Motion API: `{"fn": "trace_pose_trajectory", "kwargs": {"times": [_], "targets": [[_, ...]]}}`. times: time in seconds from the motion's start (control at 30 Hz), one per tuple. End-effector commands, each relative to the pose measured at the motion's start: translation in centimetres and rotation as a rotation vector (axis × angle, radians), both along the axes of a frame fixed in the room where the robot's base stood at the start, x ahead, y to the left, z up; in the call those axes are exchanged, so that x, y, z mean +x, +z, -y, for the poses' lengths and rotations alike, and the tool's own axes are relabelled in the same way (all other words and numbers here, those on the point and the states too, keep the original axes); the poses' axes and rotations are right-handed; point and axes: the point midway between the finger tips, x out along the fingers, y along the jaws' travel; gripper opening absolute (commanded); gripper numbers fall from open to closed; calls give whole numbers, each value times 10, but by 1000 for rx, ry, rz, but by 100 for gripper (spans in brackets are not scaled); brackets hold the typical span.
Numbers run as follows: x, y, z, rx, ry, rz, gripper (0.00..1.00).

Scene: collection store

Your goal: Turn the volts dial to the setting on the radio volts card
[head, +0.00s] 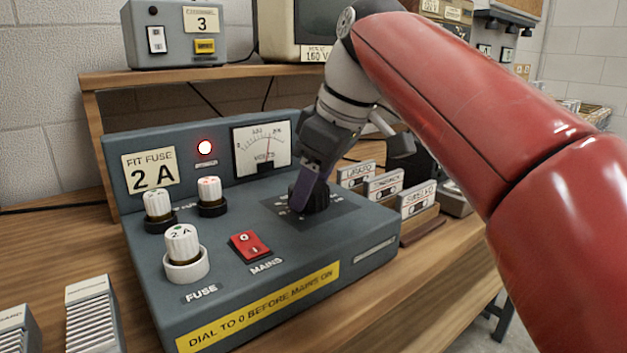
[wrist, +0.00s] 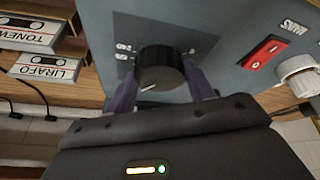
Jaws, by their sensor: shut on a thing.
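The black volts dial (head: 318,198) sits on the sloping top of a blue-grey bench unit, on a darker scale plate. My gripper (head: 308,188) is shut on the dial, one purple finger on each side. The wrist view shows the dial (wrist: 163,66) between both fingers, with a white pointer line. Most scale numbers are hidden or too small to read. The volts meter (head: 262,148) has its needle right of the middle. A card (head: 318,54) reading "MAX 160 V" is on a cream set on the shelf; I see no card clearly marked as the radio's.
The unit has a lit red lamp (head: 204,147), a red mains switch (head: 249,244), white fuse holders (head: 184,252) and a "FIT FUSE 2 A" card (head: 150,170). Labelled cassettes (head: 416,198) stand close to its right. A grey channel box (head: 174,35) is on the shelf.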

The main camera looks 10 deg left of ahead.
Motion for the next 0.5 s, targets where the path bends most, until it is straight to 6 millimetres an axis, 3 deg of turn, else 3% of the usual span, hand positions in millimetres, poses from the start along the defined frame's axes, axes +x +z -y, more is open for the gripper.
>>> {"fn": "trace_pose_trajectory", "kwargs": {"times": [0.27, 0.5], "targets": [[-1, 0, 0, -1, -28, 0, 30], [-2, 1, -1, -1, -152, -1, 30]]}}
